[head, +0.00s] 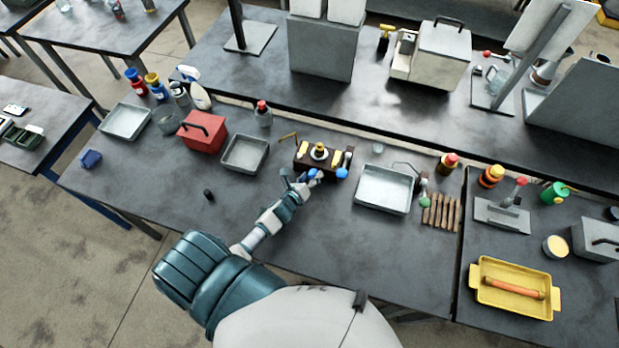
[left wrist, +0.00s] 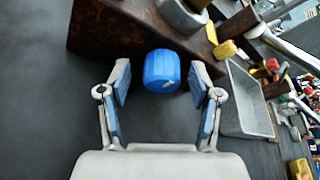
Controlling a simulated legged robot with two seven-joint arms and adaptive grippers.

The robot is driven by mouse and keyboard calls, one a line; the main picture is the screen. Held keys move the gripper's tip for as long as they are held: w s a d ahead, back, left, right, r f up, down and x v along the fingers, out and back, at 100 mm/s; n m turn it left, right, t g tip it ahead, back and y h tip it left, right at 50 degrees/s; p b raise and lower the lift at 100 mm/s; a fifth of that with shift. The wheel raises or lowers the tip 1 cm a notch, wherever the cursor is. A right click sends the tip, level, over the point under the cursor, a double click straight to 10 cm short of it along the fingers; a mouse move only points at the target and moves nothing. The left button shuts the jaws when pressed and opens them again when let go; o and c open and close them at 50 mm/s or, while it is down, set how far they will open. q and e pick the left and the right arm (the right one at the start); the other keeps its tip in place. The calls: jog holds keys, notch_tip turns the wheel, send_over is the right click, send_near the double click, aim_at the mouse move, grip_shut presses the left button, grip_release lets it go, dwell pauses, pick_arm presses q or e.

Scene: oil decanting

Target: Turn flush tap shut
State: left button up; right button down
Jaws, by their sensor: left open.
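A dark brown block (head: 301,163) stands on the bench with a round metal fitting on top, small yellow parts and a brass spout at its left. A blue tap knob (left wrist: 162,71) with a pale mark sits at the block's front face. In the head view this knob (head: 313,174) is partly covered by my gripper; another blue knob (head: 341,173) is to its right. My left gripper (head: 305,181) is at the block's front. In the left wrist view its open fingers (left wrist: 162,90) stand either side of the knob, with gaps showing. My right gripper is out of view.
A grey tray (head: 245,154) and a red box (head: 202,132) stand left of the block. Another metal tray (head: 384,189) and wooden strips (head: 441,212) stand to its right. A small dark cap (head: 208,194) lies at the front left. The bench in front is mostly clear.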

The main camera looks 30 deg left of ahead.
pick_arm(q)
jog(key=v, duration=1.2)
